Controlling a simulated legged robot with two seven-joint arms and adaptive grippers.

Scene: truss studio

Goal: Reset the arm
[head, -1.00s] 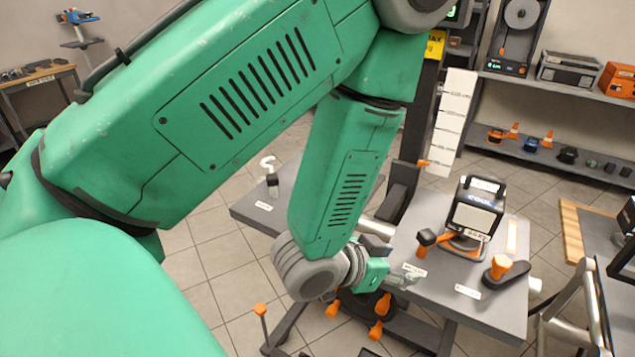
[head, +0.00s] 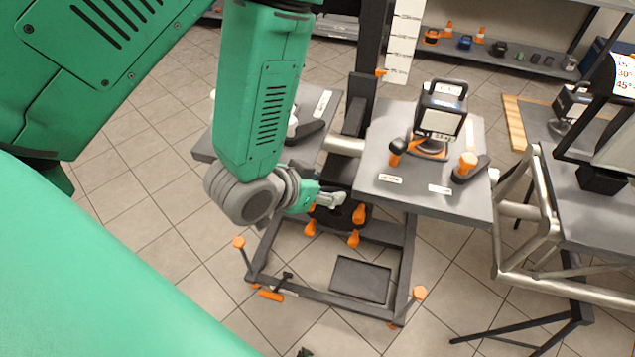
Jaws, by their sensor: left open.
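My left arm, green with grey joints, comes in from the left and reaches down to the middle of the head view. My left gripper (head: 333,198) is at its end, small and partly seen, pointing right. It is open and nothing shows between its fingers. It is near the front left edge of the grey table top (head: 385,172), over the gap between the two grey plates. My right gripper is not in view.
A black and white device (head: 440,112) and orange-knobbed levers (head: 467,163) sit on the right plate. A black post (head: 366,60) rises behind. The stand's frame (head: 335,300) is on the tiled floor. Another bench (head: 590,225) stands at right. A shelf (head: 500,55) is at the back.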

